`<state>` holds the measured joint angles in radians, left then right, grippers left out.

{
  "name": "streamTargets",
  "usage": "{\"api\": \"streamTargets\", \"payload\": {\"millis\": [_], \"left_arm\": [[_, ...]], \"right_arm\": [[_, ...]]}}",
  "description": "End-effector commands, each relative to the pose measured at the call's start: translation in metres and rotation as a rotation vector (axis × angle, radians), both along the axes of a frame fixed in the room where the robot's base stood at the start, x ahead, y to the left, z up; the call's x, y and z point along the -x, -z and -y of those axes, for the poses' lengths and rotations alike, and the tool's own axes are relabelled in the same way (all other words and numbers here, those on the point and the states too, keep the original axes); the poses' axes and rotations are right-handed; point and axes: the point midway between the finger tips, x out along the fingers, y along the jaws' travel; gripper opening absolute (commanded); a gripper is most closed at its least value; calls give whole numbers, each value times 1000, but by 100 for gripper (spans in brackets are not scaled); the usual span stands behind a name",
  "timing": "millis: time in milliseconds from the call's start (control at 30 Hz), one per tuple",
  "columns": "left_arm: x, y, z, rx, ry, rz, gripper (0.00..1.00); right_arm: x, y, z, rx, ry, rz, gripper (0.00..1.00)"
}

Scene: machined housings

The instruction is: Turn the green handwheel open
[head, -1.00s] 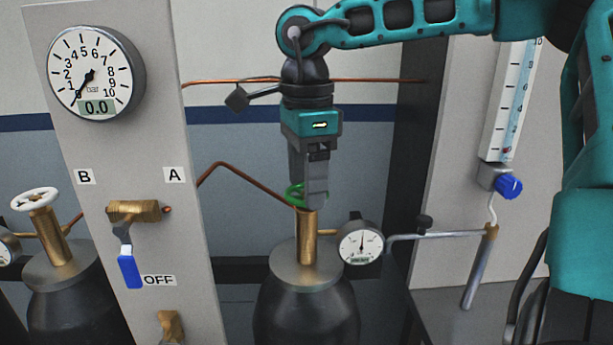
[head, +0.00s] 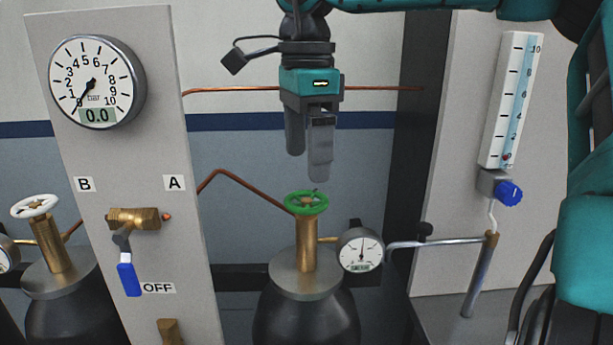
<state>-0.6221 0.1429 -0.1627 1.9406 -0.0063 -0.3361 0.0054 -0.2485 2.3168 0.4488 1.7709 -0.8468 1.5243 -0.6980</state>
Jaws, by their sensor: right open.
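The green handwheel (head: 307,203) sits on top of a brass valve stem (head: 307,245) on a dark gas cylinder (head: 306,312) in the middle of the head view. My right gripper (head: 308,168) hangs above the handwheel, fingers pointing down, open and empty. A small gap shows between its fingertips and the wheel. The whole rim of the wheel is visible. My left gripper is not in view.
A small gauge (head: 361,250) sits right of the green wheel's stem. On the left stands a panel with a large gauge (head: 97,82) reading 0.0 and a blue lever (head: 129,278) near OFF. A white handwheel (head: 35,206) is at far left. A flowmeter (head: 511,100) with blue knob is at right.

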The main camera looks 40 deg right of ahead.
Motion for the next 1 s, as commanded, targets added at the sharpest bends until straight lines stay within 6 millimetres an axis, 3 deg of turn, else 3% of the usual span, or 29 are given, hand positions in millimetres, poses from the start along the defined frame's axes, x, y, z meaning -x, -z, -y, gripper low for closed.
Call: {"api": "streamTargets", "payload": {"millis": [200, 400, 1000], "left_arm": [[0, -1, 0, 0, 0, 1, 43], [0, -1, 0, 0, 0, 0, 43], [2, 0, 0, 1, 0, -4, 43]], "right_arm": [[-1, -47, 0, 2, 1, 4, 94], [0, -69, 0, 1, -1, 2, 94], [0, -72, 0, 0, -1, 1, 94]]}}
